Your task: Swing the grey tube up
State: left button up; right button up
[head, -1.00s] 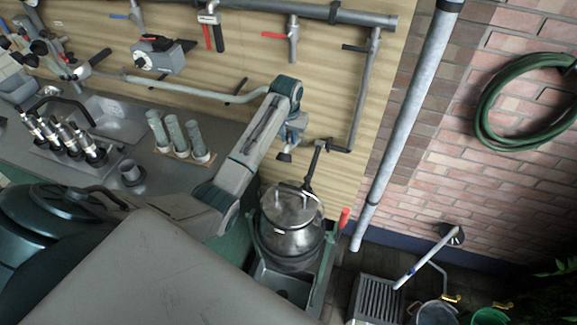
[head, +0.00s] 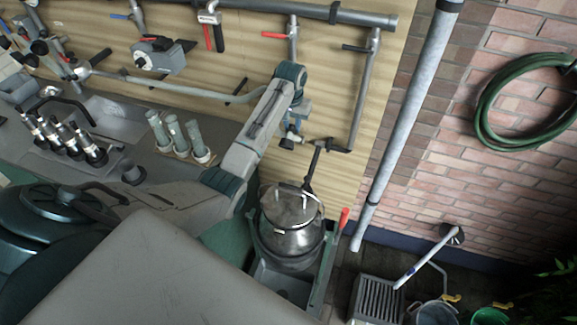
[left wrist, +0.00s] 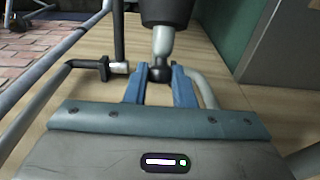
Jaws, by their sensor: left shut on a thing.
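The grey tube (head: 185,84) runs along the wooden wall board from a fitting at the left, then passes behind my left arm. A pale curved tube also shows beside the fingers in the left wrist view (left wrist: 205,90). My left gripper (head: 293,130) is in front of the board, above the metal churn. In the left wrist view its blue fingers (left wrist: 160,88) are shut around a dark round knob (left wrist: 160,73), which joins a silver neck and a black cylinder. The join between knob and tube is hidden. My right gripper is out of view.
A lidded metal churn (head: 290,235) stands below the gripper, with a black lever above it. A grey drop pipe (head: 365,90) with an elbow is close on the right. Several upright cups (head: 175,132) stand on the counter. Valves hang from the top pipe (head: 270,8).

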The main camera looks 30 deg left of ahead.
pick_arm(q)
jog(key=shift+w+a+r, duration=0.15)
jog(key=shift+w+r, duration=0.15)
jog(key=shift+w, duration=0.3)
jog(key=shift+w+a+r, duration=0.1)
jog(key=shift+w+r, duration=0.15)
jog(key=shift+w, duration=0.3)
jog(key=shift+w+a+r, duration=0.15)
jog(key=shift+w, duration=0.35)
jog(key=shift+w+a+r, duration=0.1)
jog(key=shift+w+r, duration=0.05)
jog(key=shift+w, duration=0.3)
jog(key=o, duration=0.8)
jog(key=shift+w, duration=0.2)
